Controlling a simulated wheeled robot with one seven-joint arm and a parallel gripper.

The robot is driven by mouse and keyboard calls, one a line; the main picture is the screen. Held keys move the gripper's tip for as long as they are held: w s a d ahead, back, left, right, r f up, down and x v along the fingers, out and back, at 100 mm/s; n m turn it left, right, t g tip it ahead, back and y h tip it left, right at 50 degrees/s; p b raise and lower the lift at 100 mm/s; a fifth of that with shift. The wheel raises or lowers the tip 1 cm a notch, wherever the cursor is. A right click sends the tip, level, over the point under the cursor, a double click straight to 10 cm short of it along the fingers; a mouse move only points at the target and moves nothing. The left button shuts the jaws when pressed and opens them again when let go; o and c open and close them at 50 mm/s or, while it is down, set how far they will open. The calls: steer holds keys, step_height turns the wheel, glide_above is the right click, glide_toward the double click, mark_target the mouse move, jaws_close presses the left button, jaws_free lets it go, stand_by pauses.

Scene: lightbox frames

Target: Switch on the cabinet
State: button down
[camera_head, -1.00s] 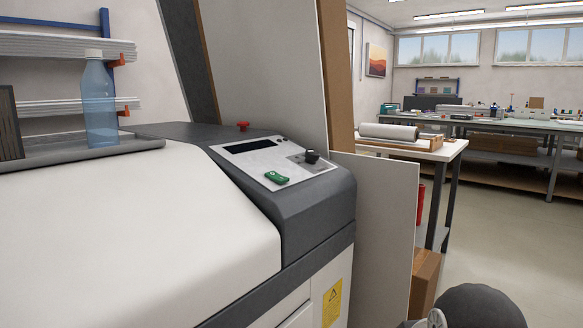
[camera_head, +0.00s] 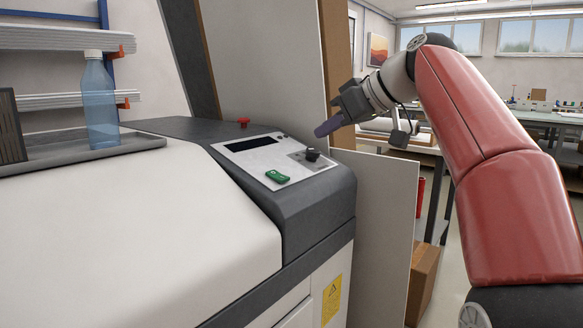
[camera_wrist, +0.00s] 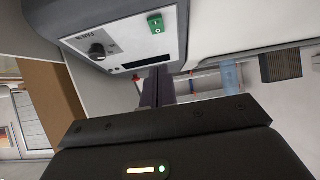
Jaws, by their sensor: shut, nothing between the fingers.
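The cabinet (camera_head: 120,220) is a large white machine with a dark grey edge. Its control panel (camera_head: 284,161) has a dark display, a black knob (camera_head: 312,155) and a green rocker switch (camera_head: 277,177). In the wrist view the panel appears at the top, with the green switch (camera_wrist: 156,24) and the knob (camera_wrist: 98,51); the switch shows white marks. My gripper (camera_head: 320,131) is shut and empty, up and to the right of the panel, apart from the knob and switch. Its fingers (camera_wrist: 157,84) also show in the wrist view.
A red button (camera_head: 243,122) stands on the cabinet's back edge. A blue bottle (camera_head: 100,105) stands on a grey shelf at left. Boards (camera_head: 262,60) lean behind the cabinet. A table (camera_head: 420,146) with a roll lies behind my arm.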

glide_above(282, 177)
steer(key=s+d, duration=0.2)
steer(key=d, duration=0.1)
steer(key=f, duration=0.5)
steer(key=shift+a+f, duration=0.25)
steer(key=shift+f, duration=0.15)
step_height(282, 177, down, 3)
steer(key=shift+w+r+b, duration=0.15)
steer(key=shift+r+b, duration=0.05)
steer(key=shift+b, duration=0.4)
steer(key=shift+w+a+f, duration=0.1)
steer(key=shift+a+f, duration=0.1)
steer(key=shift+f, duration=0.4)
steer(key=shift+f+b, duration=0.35)
steer(key=shift+b, duration=0.05)
steer(key=shift+r, duration=0.1)
